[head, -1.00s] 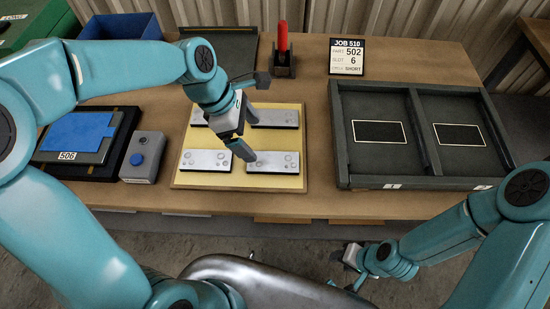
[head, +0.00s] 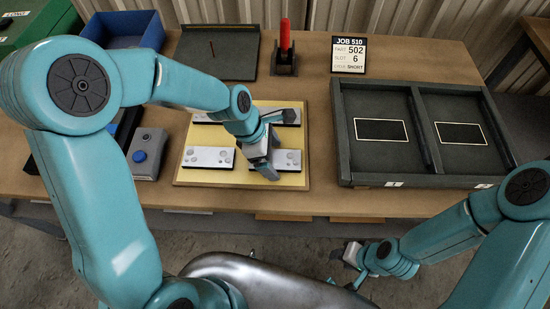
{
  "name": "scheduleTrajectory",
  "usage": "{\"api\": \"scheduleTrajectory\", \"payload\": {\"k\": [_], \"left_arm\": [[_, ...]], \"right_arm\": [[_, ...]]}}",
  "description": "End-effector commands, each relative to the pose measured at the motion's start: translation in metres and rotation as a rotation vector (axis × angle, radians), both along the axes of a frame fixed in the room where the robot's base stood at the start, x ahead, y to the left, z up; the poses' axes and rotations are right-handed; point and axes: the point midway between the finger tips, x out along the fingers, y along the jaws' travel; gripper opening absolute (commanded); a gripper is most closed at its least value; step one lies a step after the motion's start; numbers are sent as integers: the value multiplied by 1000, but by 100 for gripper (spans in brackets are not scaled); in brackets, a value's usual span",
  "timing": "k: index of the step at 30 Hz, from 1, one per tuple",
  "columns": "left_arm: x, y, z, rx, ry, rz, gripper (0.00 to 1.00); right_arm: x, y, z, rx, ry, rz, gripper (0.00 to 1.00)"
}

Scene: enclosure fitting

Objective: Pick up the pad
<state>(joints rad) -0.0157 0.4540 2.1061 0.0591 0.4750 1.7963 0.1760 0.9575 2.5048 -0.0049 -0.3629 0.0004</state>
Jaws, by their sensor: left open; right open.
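No object is clearly marked as the pad. Several pale grey plates with round marks lie on a yellow board (head: 240,181), among them a front left plate (head: 207,157) and a front right plate (head: 292,160). My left gripper (head: 283,145) is open over the right half of this board, at the front right plate and the rear right plate (head: 284,117). I cannot tell whether it touches either. It holds nothing that I can see. My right gripper (head: 344,269) is open and empty, low in front of the table.
A dark two-compartment tray (head: 342,140) stands at right, a job sign (head: 348,57) behind it. A red-handled item (head: 285,50) and a dark panel (head: 225,68) are at the back. A grey box with blue button (head: 147,155) sits left.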

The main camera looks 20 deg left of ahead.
Motion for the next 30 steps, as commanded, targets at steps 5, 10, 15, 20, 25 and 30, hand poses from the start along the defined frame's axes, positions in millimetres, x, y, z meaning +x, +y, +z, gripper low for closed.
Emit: {"api": "scheduleTrajectory", "payload": {"k": [5,10,15,20,25,30], "left_arm": [[0,0,0,0,0,0,45],[0,0,0,0,-1,0,27],[0,0,1,0,0,0,27],[1,0,13,0,-3,0,27],[1,0,45,0,-7,-1,27],[1,0,99,-1,-10,-1,27]], "right_arm": [[0,0,0,0,0,0,43],[0,0,0,0,0,0,43],[0,0,0,0,0,0,43],[0,0,1,0,0,0,43],[0,0,3,0,0,0,43],[0,0,6,0,0,0,43]]}}
